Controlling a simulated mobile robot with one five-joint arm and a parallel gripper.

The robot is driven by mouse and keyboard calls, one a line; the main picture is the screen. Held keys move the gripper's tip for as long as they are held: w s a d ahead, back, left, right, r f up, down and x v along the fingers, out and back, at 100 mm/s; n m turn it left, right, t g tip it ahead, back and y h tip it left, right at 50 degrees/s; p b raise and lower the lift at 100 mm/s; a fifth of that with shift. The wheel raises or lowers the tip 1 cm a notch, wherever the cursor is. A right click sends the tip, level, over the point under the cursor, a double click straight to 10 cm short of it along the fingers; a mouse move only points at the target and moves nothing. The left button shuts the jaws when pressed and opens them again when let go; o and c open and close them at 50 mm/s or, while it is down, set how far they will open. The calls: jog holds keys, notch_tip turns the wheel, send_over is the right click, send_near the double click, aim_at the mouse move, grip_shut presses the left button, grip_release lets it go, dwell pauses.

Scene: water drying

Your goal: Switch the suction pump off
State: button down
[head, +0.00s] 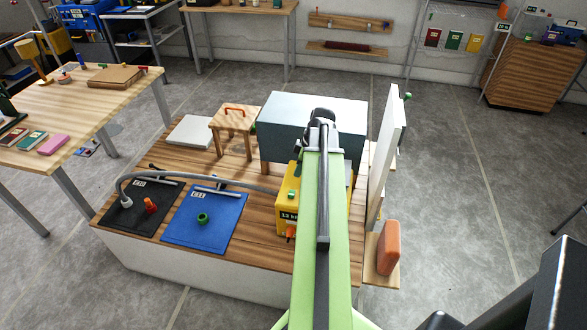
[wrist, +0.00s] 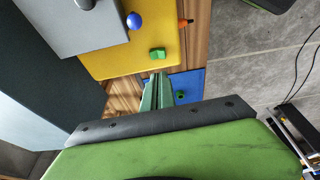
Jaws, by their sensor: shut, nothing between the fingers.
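The suction pump appears to be the yellow box (head: 286,213) with a "13 k…" reading on its front, partly hidden behind my arm in the head view. A grey hose (head: 200,177) runs left from it. The pump also shows in the wrist view (wrist: 110,64), with a green knob (wrist: 158,54), a blue knob (wrist: 135,20) and an orange piece (wrist: 186,22) at its edge. My gripper (wrist: 157,78) is shut and empty. In the wrist view its tips appear just below the green knob; I cannot tell whether they touch. The head view hides the fingertips.
A blue-grey box (head: 310,118) stands behind the pump, and a white upright panel (head: 384,155) to the right. A small wooden stool (head: 235,120), a black mat (head: 137,218) and a blue mat (head: 205,232) lie left. An orange block (head: 388,245) sits at the right edge.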

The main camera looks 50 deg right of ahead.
aim_at(291, 194)
jog(key=p+v, duration=0.1)
jog(key=v, duration=0.1)
jog(key=p+v, duration=0.1)
jog(key=shift+s+a+r, duration=0.15)
jog(key=shift+r, duration=0.2)
jog(key=shift+w+d+r+y, duration=0.1)
jog(key=shift+w+d+y, duration=0.35)
jog(key=shift+d, duration=0.35)
jog(key=b+x, duration=0.4)
jog(key=s+b+x, duration=0.1)
jog(key=b+x, duration=0.8)
jog(key=x, duration=0.1)
jog(key=shift+s+f+b, duration=0.2)
jog(key=shift+s+b, duration=0.1)
jog(key=shift+s, duration=0.05)
jog(key=shift+r, duration=0.1)
